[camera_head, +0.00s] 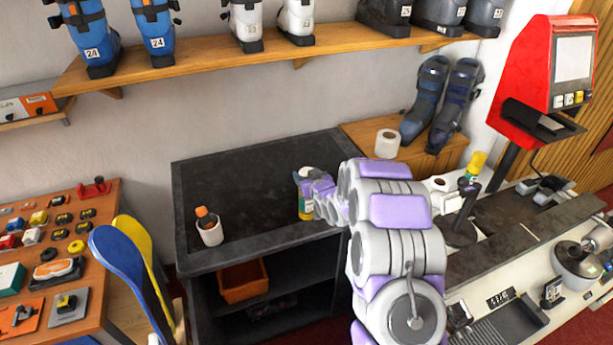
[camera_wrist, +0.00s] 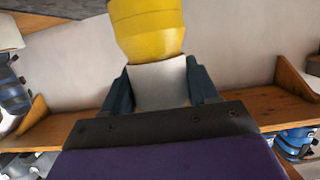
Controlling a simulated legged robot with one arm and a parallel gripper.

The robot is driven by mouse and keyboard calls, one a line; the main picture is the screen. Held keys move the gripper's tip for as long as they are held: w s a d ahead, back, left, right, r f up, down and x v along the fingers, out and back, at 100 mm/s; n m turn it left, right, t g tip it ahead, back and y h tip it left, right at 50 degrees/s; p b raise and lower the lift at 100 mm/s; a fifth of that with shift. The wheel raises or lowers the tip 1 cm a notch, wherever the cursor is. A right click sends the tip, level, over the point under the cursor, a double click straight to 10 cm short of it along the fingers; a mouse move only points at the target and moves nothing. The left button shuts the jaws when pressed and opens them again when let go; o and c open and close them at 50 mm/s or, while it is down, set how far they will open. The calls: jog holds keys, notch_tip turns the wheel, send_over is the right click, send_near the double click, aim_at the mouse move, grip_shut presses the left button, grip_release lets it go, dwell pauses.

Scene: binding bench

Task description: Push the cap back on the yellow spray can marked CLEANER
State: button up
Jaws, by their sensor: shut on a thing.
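The yellow can (camera_head: 305,211) stands on the dark bench, its lower part showing with a green patch; no CLEANER lettering is readable. My gripper (camera_head: 310,185) is over its top. In the wrist view, which looks upside down, the dark fingers of my gripper (camera_wrist: 160,95) are shut on a pale grey-white cap (camera_wrist: 160,82). The can's yellow shoulder (camera_wrist: 147,30) lines up with the cap and appears to meet it. The cap's rounded top (camera_head: 307,170) shows above the fingers in the head view. I cannot tell whether the cap is fully seated.
The dark bench top (camera_head: 255,165) is mostly clear. A white cup (camera_head: 211,236) with an orange-topped item stands to the left. An orange bin (camera_head: 243,282) sits on the shelf below. A paper roll (camera_head: 387,143) and another yellow-topped bottle (camera_head: 477,163) are to the right.

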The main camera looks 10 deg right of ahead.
jog(key=o, duration=1.3)
jog(key=shift+r, duration=0.1)
jog(key=shift+r+p, duration=1.3)
jog(key=shift+r, duration=2.15)
grip_shut()
jog(key=shift+f, duration=0.25)
jog(key=shift+f+b, duration=0.3)
jog(key=shift+f, duration=0.4)
